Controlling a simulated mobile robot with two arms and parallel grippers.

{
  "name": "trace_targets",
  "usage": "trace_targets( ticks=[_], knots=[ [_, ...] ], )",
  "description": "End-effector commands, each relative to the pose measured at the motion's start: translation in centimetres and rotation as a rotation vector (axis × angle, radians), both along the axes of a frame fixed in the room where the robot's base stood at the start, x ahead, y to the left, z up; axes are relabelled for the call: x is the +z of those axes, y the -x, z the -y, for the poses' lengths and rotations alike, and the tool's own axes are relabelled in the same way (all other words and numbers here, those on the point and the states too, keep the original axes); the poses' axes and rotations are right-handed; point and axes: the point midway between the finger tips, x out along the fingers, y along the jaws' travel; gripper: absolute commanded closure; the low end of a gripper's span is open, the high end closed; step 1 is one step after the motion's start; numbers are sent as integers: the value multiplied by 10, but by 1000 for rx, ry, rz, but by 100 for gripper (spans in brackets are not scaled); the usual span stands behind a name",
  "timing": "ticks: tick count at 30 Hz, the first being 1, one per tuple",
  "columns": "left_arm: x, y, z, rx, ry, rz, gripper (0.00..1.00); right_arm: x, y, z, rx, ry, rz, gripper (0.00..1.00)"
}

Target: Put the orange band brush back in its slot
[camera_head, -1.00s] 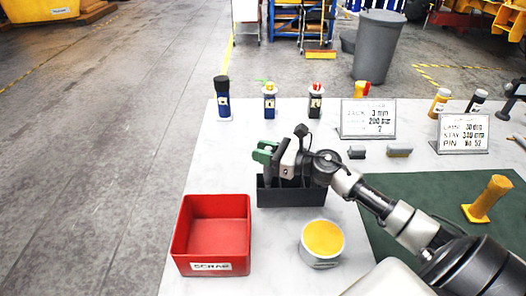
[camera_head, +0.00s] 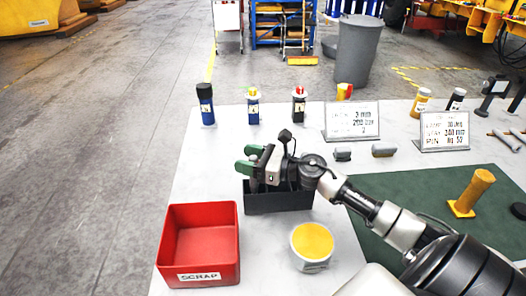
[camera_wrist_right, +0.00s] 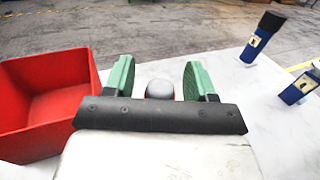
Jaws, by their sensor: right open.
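My right gripper (camera_head: 246,159) is above the left end of a black slotted holder (camera_head: 282,202) in the head view. Its green fingers are spread. In the right wrist view the open fingers (camera_wrist_right: 157,80) stand on both sides of a grey rounded end (camera_wrist_right: 159,88) with a little orange-red showing under it. This appears to be the orange band brush, with most of it hidden by the gripper. A gap shows on each side of it. I cannot tell how deep it sits in the holder. My left gripper is not in view.
A red scrap bin (camera_head: 200,212) stands left of the holder. A tin with a yellow top (camera_head: 312,246) stands in front. Several bottles, including a blue one (camera_head: 206,110), and two signs, one here (camera_head: 352,121), stand behind. A green mat (camera_head: 420,190) lies right.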

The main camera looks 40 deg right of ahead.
Motion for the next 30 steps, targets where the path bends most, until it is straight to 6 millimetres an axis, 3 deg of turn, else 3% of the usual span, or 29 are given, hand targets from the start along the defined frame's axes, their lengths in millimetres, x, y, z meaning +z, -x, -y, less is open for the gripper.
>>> trace_targets(
  ticks=[7, 17, 30],
  knots=[
    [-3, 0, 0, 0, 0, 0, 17, 40, 0, 0, 2, 8, 7, 44],
    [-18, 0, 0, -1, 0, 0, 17, 62, 45, 23, 2, 4, -2, 44],
    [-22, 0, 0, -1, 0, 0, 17, 95, 88, 48, 1, -2, -1, 44]
  ],
)
